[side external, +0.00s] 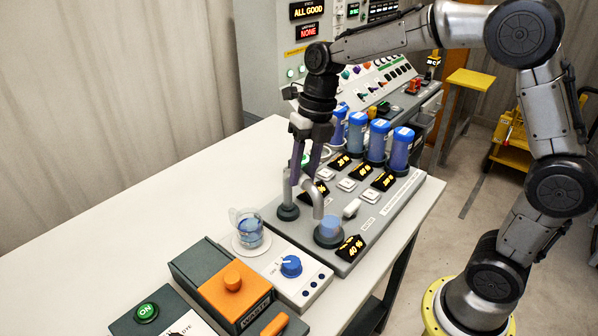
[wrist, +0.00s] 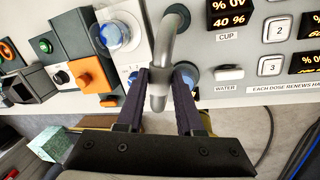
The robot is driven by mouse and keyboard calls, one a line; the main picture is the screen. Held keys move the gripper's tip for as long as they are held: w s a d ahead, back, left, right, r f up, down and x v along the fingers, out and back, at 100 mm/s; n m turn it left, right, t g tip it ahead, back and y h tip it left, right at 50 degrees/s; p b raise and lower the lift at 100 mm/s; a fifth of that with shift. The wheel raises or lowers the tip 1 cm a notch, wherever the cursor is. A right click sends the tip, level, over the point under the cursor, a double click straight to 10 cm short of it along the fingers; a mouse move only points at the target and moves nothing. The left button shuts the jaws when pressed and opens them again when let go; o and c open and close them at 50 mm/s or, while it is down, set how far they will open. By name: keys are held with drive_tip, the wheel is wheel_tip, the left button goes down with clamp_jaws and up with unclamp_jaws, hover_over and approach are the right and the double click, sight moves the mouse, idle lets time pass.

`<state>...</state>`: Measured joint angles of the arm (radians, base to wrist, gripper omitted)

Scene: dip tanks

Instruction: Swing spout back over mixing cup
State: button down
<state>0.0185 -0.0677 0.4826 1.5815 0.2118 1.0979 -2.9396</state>
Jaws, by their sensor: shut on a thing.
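The spout (side external: 318,203) is a grey bent pipe rising from a dark round base (side external: 288,212). My gripper (side external: 304,182) is shut on the spout, its dark fingers reaching down onto the pipe. In the wrist view, the spout (wrist: 174,25) runs from the top edge down between my fingertips (wrist: 158,82). A blue-topped cup (side external: 329,227) stands on a dark round seat near the spout's free end. In the wrist view, the cup (wrist: 188,70) lies right of the pipe's end, partly hidden by a finger. I cannot tell whether the outlet is over it.
A beaker of blue liquid (side external: 248,230) stands on a white plate beside a blue knob (side external: 291,265). An orange-topped box (side external: 233,290) is at the front. Several blue cylinders (side external: 378,140) line the panel's back. The white tabletop at left is clear.

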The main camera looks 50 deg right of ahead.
drive_tip(key=shift+d+r+n, duration=0.1)
drive_tip(key=shift+d+n, duration=0.05)
drive_tip(key=shift+n, duration=0.25)
drive_tip(key=c, duration=0.5)
unclamp_jaws()
drive_tip(key=shift+c, duration=0.2)
wheel_tip(320, 180, up, 14)
drive_tip(key=d, duration=0.2)
drive_tip(key=shift+s+d+f, duration=0.25)
drive_tip(key=shift+s+d, duration=0.05)
drive_tip(key=shift+s, duration=0.1)
